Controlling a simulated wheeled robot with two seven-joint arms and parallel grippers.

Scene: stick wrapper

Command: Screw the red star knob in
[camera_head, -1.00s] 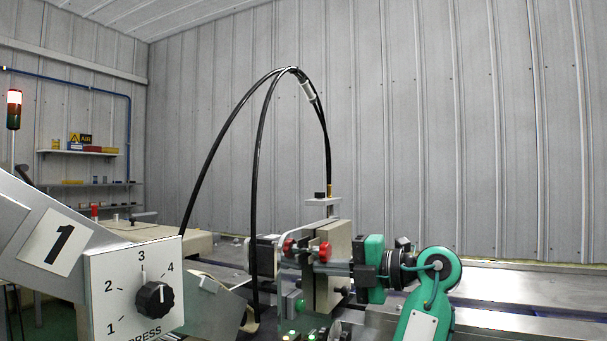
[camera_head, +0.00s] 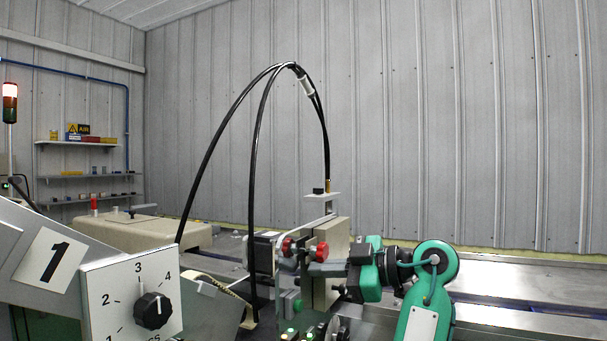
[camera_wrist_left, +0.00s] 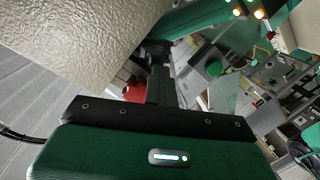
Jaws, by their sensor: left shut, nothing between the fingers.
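Two red star knobs show on the machine in the head view: one (camera_head: 289,246) at the left and one (camera_head: 322,252) at the right, in front of a beige block (camera_head: 331,262). My left gripper (camera_head: 322,269) reaches in from the right, its shut fingers just below the right knob. Whether they touch it I cannot tell. In the left wrist view the dark shut fingers (camera_wrist_left: 160,86) point away with nothing between them. A red knob (camera_wrist_left: 134,90) shows just left of them, partly hidden by the fingers and gripper body. My right gripper is out of view.
A white dial panel (camera_head: 132,300) and a slanted panel marked 1 (camera_head: 52,260) stand at the front left. Black cables (camera_head: 257,170) arch above the machine. A metal bench (camera_head: 530,290) runs along the right. A beige textured block (camera_wrist_left: 85,40) is close in the wrist view.

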